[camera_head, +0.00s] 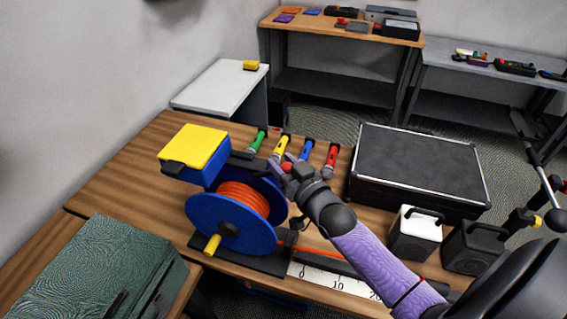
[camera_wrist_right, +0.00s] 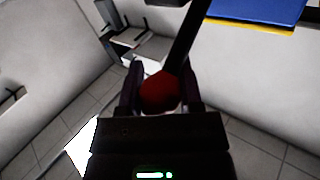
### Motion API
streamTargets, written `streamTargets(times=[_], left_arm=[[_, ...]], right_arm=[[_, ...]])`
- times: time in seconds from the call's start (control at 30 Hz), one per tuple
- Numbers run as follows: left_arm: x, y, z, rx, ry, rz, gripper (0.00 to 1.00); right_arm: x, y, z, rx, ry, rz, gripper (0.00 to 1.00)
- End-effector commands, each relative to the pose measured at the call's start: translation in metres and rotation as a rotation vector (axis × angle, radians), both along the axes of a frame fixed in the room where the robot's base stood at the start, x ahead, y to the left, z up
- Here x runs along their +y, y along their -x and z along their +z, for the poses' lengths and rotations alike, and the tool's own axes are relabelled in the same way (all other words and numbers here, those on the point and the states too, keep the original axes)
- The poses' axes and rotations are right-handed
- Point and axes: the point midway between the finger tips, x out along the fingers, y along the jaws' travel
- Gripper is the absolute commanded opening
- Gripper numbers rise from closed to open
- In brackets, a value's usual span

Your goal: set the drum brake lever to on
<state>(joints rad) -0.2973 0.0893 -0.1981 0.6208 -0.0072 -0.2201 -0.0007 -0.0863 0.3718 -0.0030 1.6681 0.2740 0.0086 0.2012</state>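The cable drum (camera_head: 231,222) has blue flanges and orange cable wound on it. It stands on a dark base on the wooden table. The brake lever is a dark rod (camera_wrist_right: 188,38) with a red ball knob (camera_wrist_right: 160,92), seen in the right wrist view. In the head view the knob (camera_head: 287,167) shows small at the fingertips. My right gripper (camera_head: 289,166) is above the drum's right side. Its fingers are on both sides of the knob, which fills the gap between them. On and off marks are not visible. My left gripper is not in view.
A blue box with a yellow top (camera_head: 194,147) stands behind the drum. Green, yellow, blue and red handled connectors (camera_head: 331,157) lie behind the gripper. A black case (camera_head: 418,168), a white canister (camera_head: 414,236) and a scale strip (camera_head: 335,281) are to the right.

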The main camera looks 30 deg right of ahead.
Motion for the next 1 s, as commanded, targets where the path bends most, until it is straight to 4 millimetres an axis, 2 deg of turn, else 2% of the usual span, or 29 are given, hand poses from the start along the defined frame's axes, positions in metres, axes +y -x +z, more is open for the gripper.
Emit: streamTargets(times=[0.03,0.1,0.13,1.0], left_arm=[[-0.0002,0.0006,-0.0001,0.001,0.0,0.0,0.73],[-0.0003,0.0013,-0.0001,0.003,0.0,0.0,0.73],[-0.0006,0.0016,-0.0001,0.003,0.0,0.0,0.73],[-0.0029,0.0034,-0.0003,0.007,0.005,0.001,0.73]], right_arm=[[0.0001,0.0,-0.0001,0.0,0.0,0.0,0.19],[0.0001,0.0001,-0.0001,0.0,0.0,0.0,0.04],[0.0001,0.0001,-0.0001,0.0,0.0,0.0,0.0],[0.0001,0.0002,-0.0004,0.001,0.0,0.0,0.0]])
